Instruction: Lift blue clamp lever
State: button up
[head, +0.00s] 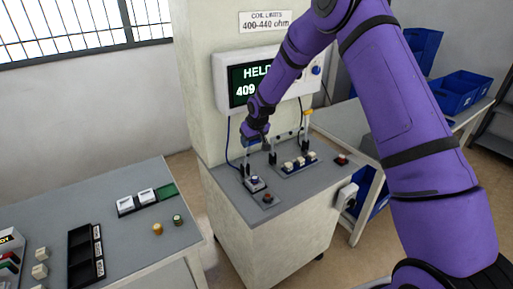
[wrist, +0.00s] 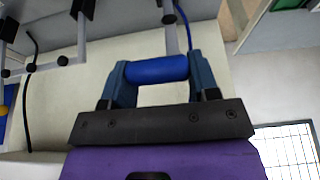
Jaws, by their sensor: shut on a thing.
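My gripper (head: 256,138) is at the left clamp on the grey-topped pedestal. In the wrist view, the fingers (wrist: 158,78) stand on either side of the blue clamp lever (wrist: 157,69), a short blue cylinder, and are shut on it. A grey arm of the clamp (wrist: 170,35) runs from the lever toward the top of that view. In the head view the lever (head: 250,142) is largely covered by my gripper. It sits above a small fixture (head: 255,184) holding a part.
A yellow-handled clamp (head: 307,115) stands to the right, near several white-topped parts (head: 300,162). Behind is a display (head: 262,78) reading HELD and 409. A side table (head: 130,235) with trays is at left.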

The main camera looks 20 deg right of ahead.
jog(key=shift+w+a+r, duration=0.1)
jog(key=shift+w+a, duration=0.15)
jog(key=shift+w, duration=0.55)
jog(key=shift+w+a, duration=0.25)
jog(key=shift+w, duration=0.5)
jog(key=o, duration=1.2)
jog(key=shift+f, duration=0.2)
jog(key=shift+o, duration=0.5)
jog(key=shift+r, duration=0.25)
jog(key=v, duration=1)
jog(key=shift+s+r, duration=0.1)
jog(key=shift+r, duration=0.15)
jog(key=shift+d+r, duration=0.1)
